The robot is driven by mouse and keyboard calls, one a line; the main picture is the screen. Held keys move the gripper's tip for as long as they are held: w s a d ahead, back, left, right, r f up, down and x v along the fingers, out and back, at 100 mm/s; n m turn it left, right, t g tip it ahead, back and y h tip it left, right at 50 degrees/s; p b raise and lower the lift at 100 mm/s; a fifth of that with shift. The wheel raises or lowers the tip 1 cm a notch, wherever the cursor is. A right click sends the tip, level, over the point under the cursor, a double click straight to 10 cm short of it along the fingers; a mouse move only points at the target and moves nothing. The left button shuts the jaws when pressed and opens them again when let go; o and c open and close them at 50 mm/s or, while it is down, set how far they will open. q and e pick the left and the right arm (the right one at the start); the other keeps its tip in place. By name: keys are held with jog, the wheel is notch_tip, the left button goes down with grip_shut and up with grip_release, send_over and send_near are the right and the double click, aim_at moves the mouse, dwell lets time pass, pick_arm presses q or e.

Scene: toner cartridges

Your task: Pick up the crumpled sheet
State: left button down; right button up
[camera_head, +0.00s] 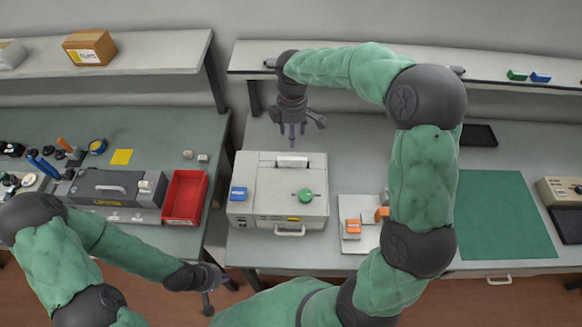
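A small white piece (292,162), which may be the crumpled sheet, shows at a slot in the back of the top of a light grey printer-like machine (262,208). Its creases are too small to make out. My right gripper (292,138) points down just above and behind it in the picture; whether they touch, and how far the fingers are apart, I cannot tell. My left gripper (220,298) hangs low at the front, in the gap between the two tables, with its fingers spread and nothing visible between them.
A red tray (184,196) stands left across the gap. A white board (352,206) with orange parts lies to the right, and a green mat (505,215) is clear. A shelf (500,70) runs behind.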

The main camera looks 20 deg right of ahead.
aim_at(292, 159)
notch_tip(292, 159, down, 3)
jog(key=shift+f+b, duration=0.15)
jog(key=shift+b, duration=1.05)
jog(key=shift+f+b, duration=0.45)
jog(key=shift+f, duration=2.35)
notch_tip(292, 159, down, 5)
jog(key=shift+w+d+b, duration=0.1)
jog(key=shift+b, duration=0.45)
jog(key=c, duration=0.9)
